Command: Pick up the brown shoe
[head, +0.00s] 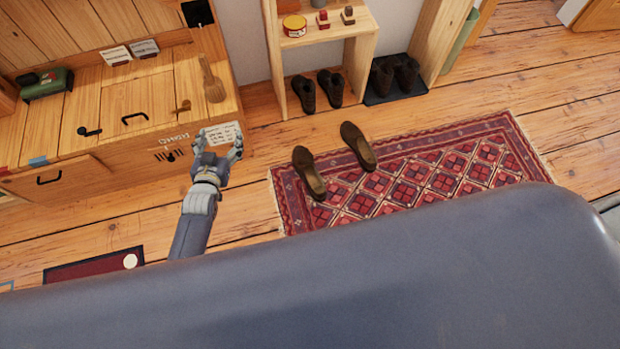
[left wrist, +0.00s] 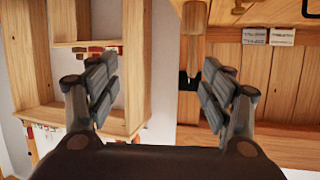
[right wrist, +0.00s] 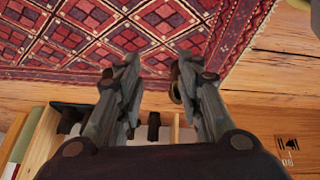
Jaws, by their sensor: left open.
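Two brown slip-on shoes lie apart on the rug's left end in the head view: the left shoe (head: 310,174) and the right shoe (head: 358,147). My left gripper (head: 221,147) is open and empty, left of both shoes, in front of the wooden cabinet. In the left wrist view its fingers (left wrist: 158,70) are wide apart, facing shelf and cabinet wood. My right gripper (right wrist: 158,62) shows only in its own wrist view. Its fingers are apart, with rug and floor seen between them. A brown shoe edge (right wrist: 175,84) is mostly hidden behind its right-hand finger.
A red patterned rug (head: 440,172) covers the floor. Dark shoes (head: 304,94) stand under a wooden shelf (head: 345,52). Black boots (head: 383,77) stand on a dark mat. A cabinet (head: 130,150) fills the left side. Bare floor (head: 250,215) lies left of the rug.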

